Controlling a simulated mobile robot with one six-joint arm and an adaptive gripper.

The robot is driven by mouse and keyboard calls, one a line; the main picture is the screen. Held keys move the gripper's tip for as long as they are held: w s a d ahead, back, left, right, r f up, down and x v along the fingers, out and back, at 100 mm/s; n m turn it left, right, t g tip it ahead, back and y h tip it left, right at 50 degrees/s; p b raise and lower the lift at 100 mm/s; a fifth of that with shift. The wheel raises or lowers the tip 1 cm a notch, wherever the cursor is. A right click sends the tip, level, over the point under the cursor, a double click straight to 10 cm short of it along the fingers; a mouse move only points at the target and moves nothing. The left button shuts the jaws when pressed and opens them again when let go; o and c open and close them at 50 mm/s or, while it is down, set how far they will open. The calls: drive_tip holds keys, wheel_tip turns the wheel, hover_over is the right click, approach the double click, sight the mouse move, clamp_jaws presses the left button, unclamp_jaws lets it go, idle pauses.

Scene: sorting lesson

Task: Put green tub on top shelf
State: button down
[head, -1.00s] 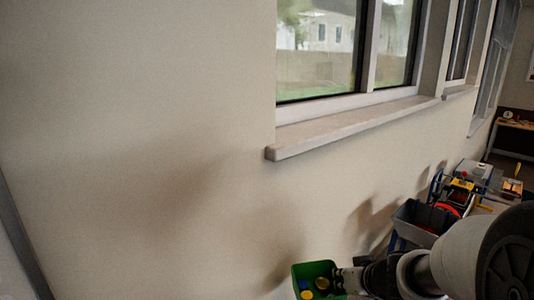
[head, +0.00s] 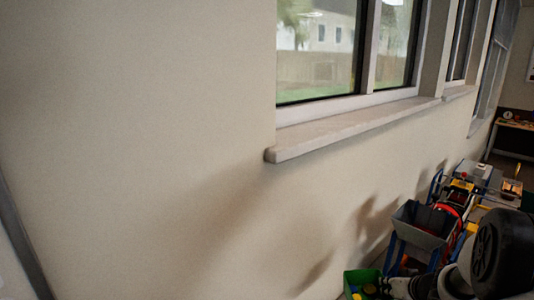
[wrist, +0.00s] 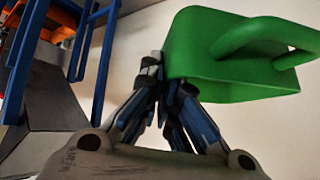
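In the wrist view the green tub (wrist: 215,60) fills the upper right, with a loop handle toward the right. My gripper (wrist: 166,84) is shut on the tub's near wall, and the tub hangs off the fingers beside the wall. The gripper (head: 390,287) also shows in the head view at the tub's right side. The exact fingertip contact is partly hidden. I cannot tell for sure which rack level is the top shelf.
A blue-framed rack (head: 390,252) holds a grey bin (head: 418,232) just right of the tub. Blue posts (wrist: 100,70) stand close at left in the wrist view. Beyond are red and yellow items (head: 460,190). A window sill (head: 350,130) juts from the wall above.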

drive_tip(key=d+f+m, duration=0.1)
drive_tip(key=d+f, duration=0.7)
drive_tip(key=d, duration=0.2)
drive_tip(key=s+a+r+n, duration=0.1)
drive_tip(key=a+r, duration=0.5)
drive_tip(key=a, duration=0.3)
drive_tip(key=a+r+n, duration=0.1)
drive_tip(key=a+r, duration=0.6)
drive_tip(key=a, duration=0.1)
drive_tip(key=s+a+r, duration=0.3)
drive_tip(key=s+a, duration=0.1)
drive_tip(key=a, duration=0.3)
drive_tip(key=s+a+r+n+y, duration=0.1)
drive_tip(key=s+a+r, duration=0.2)
drive_tip(key=a, duration=0.4)
drive_tip(key=shift+s+r+y+b, duration=0.3)
drive_tip(key=shift+s+r, duration=0.1)
drive_tip(key=shift+s, duration=0.15)
